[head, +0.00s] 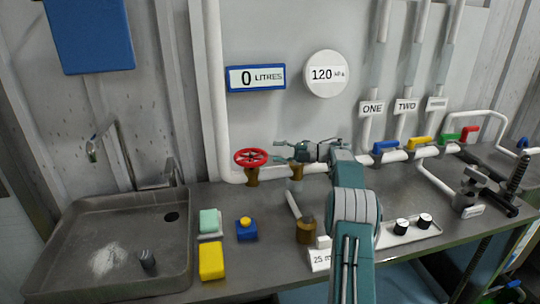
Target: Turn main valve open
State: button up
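A red round handwheel valve (251,157) sits on a brass body on the white pipe, left of centre. I take it to be the main valve, though no label on it can be read. My gripper (277,150) points left, just right of the red wheel in the picture. Its two dark fingers are spread apart with nothing seen between them. A small gap shows between the fingertips and the wheel; their depth relative to it is hard to tell. A second brass fitting (297,172) shows just below the gripper.
A blue display (255,78) reads 0 LITRES, and a round gauge (326,74) reads 120. Blue (385,147), yellow (420,141), green and red lever handles line the pipe at right. A sink (60,240), yellow block (211,261) and blue button box (246,229) are at left.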

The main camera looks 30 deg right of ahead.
jog(key=shift+w+f+v, duration=0.1)
jog(key=shift+f+v, duration=0.05)
jog(key=shift+v, duration=0.7)
jog(key=shift+w+f+v, duration=0.1)
jog(key=shift+f+v, duration=0.05)
jog(key=shift+v, duration=0.75)
jog(key=shift+w+f+v, duration=0.1)
jog(key=shift+f+v, duration=0.05)
jog(key=shift+v, duration=0.7)
jog(key=shift+d, duration=0.1)
